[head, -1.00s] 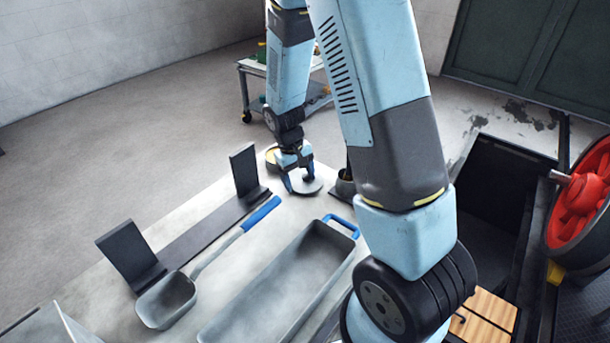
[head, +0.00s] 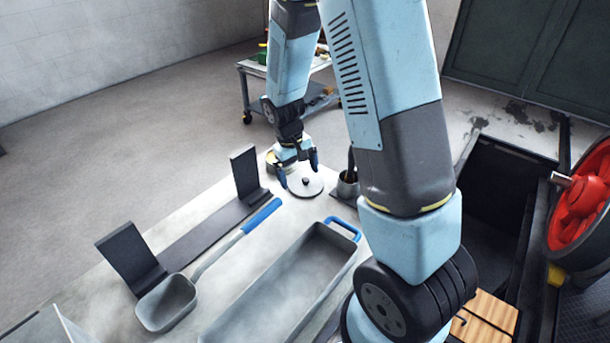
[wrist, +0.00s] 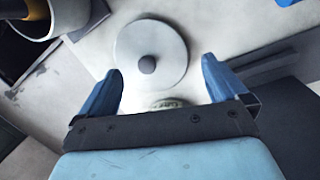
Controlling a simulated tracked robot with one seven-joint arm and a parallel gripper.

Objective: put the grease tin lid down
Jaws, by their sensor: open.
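The grease tin lid (head: 305,187) is a round grey disc with a dark knob in its middle. It lies flat on the pale bench top, and it also shows whole in the wrist view (wrist: 150,57). My gripper (head: 298,174) is open and empty just above and behind the lid. In the wrist view my two blue fingers (wrist: 162,90) are wide apart, with the lid and its knob beyond their tips, clear of both. A round tin (head: 271,160) stands partly hidden behind my gripper; in the wrist view a sliver of a greenish round thing shows between the fingers.
A dark cup with a brush-like handle (head: 347,185) stands right of the lid. A long grey tray (head: 283,290) with a blue handle, a blue-handled scoop (head: 168,302) and a black bracket (head: 205,233) lie nearer. A trolley (head: 247,90) stands behind. An open pit (head: 490,200) is at right.

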